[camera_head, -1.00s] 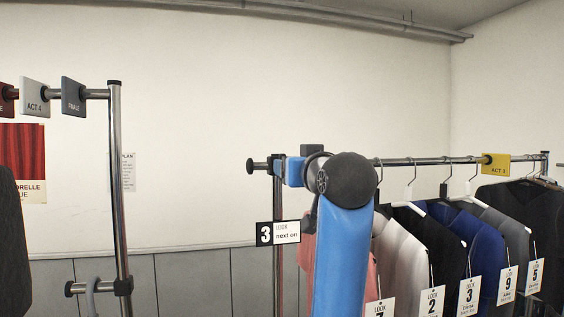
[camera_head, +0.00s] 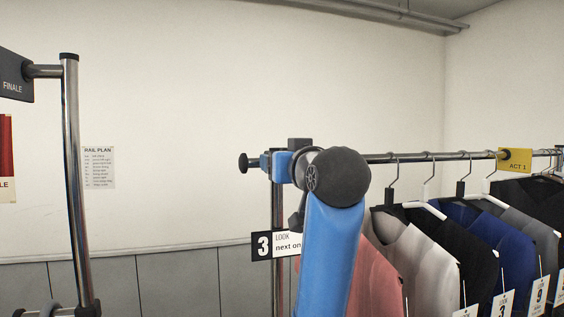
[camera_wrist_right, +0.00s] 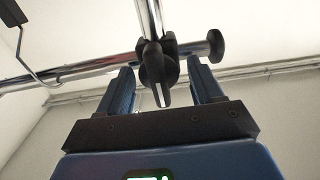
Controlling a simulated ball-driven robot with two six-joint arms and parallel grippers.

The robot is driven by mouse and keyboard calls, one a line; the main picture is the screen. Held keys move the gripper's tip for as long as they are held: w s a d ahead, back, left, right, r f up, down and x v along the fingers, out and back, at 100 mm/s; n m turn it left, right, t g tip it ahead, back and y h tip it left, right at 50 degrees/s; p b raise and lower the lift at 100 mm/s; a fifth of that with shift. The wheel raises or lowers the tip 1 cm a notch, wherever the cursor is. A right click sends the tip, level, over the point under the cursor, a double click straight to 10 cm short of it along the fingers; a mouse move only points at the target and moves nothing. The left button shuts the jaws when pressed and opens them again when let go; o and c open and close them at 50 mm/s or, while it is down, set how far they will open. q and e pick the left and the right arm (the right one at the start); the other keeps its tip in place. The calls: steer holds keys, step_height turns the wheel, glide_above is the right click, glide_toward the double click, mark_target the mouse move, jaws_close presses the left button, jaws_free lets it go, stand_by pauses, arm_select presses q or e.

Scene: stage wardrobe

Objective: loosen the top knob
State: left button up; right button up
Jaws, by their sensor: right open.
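The right rack's chrome rail (camera_head: 430,157) meets its upright post (camera_head: 277,215) at a dark clamp. In the right wrist view a dark knob with a flat grip (camera_wrist_right: 156,72) hangs at this joint. My right gripper (camera_wrist_right: 163,82) is open, with one finger on each side of the knob. Gaps show between the knob and both fingers, so I see no grip on it. In the head view my blue right arm and its dark round joint hide most of the clamp; a blue finger (camera_head: 267,161) shows beside the post. My left gripper is out of view.
Several hung jackets (camera_head: 500,235) fill the rail to the right, under a yellow ACT 1 tag (camera_head: 515,160). A "3 LOOK next on" sign (camera_head: 264,246) is by the post. Another rack's post (camera_head: 75,180) stands at left.

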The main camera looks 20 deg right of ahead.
steer(key=shift+s, duration=0.1)
steer(key=c, duration=1)
steer(key=shift+n, duration=0.4)
steer(key=n+b, duration=0.1)
steer(key=n, duration=0.2)
steer(key=shift+a+f+n+b, duration=0.1)
steer(key=shift+n+b, duration=0.2)
steer(key=shift+b, duration=0.1)
steer(key=n+b, duration=0.1)
steer(key=n, duration=0.3)
steer(key=shift+a+n+b, duration=0.1)
steer(key=shift+n+b, duration=0.2)
steer(key=n+b, duration=0.1)
steer(key=n, duration=0.3)
steer(key=shift+a+f, duration=0.1)
steer(key=shift+f, duration=0.05)
steer(key=shift+n+b, duration=0.85)
steer(key=shift+n, duration=1.65)
